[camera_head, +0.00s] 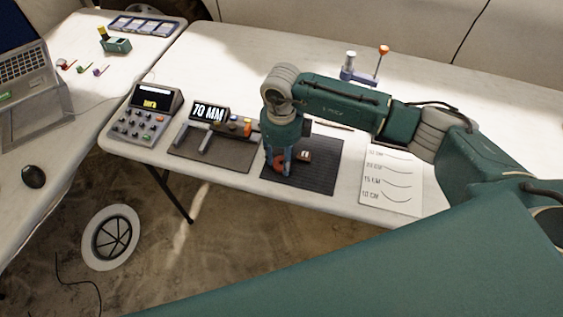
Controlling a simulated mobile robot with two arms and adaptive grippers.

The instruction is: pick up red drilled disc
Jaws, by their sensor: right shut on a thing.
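My right gripper (279,168) points straight down over the dark ribbed mat (318,183) on the table. It is shut on the red drilled disc (280,160), whose red edge shows between and beside the fingers, low over the mat. The fingers hide much of the disc, and I cannot tell if it touches the mat. A small brown block with a light mark (304,156) lies on the mat just right of the gripper. My left gripper is not in view.
Left of the mat stand a gauge with a "70 MM" display (209,112) and a keypad device (141,120). A paper chart (391,184) lies to the right. A stand with an orange-topped rod (383,50) is behind. A laptop (30,85) is on the left table.

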